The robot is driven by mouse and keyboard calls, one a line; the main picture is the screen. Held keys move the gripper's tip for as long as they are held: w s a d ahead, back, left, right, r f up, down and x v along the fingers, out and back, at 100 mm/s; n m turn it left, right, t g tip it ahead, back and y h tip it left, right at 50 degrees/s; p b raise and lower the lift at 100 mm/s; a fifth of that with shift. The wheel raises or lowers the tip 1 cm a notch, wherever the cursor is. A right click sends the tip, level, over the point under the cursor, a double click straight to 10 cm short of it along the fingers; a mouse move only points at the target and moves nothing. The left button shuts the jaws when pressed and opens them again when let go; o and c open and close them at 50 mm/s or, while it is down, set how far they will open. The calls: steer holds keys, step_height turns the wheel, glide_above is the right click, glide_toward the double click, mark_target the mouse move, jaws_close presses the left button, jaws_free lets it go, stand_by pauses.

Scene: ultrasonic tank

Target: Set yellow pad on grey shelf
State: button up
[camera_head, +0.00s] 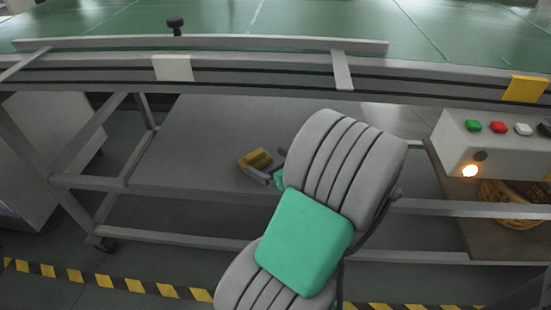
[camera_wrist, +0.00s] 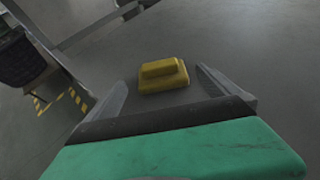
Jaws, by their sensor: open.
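The yellow pad (camera_head: 258,158) appears to lie on the grey shelf (camera_head: 195,150) under the green-topped table. It has a raised block on a wider base in the wrist view (camera_wrist: 163,75). My gripper (camera_head: 268,166) is just beside the pad in the head view. In the wrist view the pad shows between my two spread fingers, near their tips, with gaps on both sides. My gripper is open and does not grip it. My arm hides part of the shelf to the right of the pad.
The table's front rail (camera_head: 265,70) runs above the shelf. A control box (camera_head: 490,140) with buttons and a lit orange lamp is at the right, above a yellow basket (camera_head: 512,212). Shelf left of the pad is bare. Striped tape (camera_head: 135,285) marks the floor.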

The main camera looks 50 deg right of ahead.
steer(key=p+v, duration=0.1)
steer(key=v, duration=0.3)
steer(key=shift+s+a+r, duration=0.1)
steer(key=shift+s+r, duration=0.05)
steer(key=w+a+n+g+y, duration=0.1)
steer(key=a+n, duration=0.1)
steer(key=w+a+f+n+g+y, duration=0.1)
steer(key=a+n, duration=0.2)
steer(key=w+a+f+n+y, duration=0.1)
steer(key=w+a+n, duration=0.1)
steer(key=a, duration=0.1)
steer(key=shift+w+f+n+g, duration=0.1)
steer(key=shift+f+n+g, duration=0.1)
steer(key=shift+n+g, duration=0.2)
steer(key=a+f+n+g+y, duration=0.2)
steer(key=a+n+g, duration=0.2)
steer(key=a+n, duration=0.55)
steer(key=s+a+r+n+g+h, duration=0.1)
steer(key=a+n, duration=0.4)
steer(key=n, duration=0.5)
steer(key=s+a+r+n+g+h, duration=0.2)
steer(key=a+n, duration=0.4)
steer(key=n, duration=0.4)
steer(key=shift+s+a+r+g, duration=0.35)
steer(key=shift+s+r+g, duration=0.45)
steer(key=shift+s+r, duration=0.25)
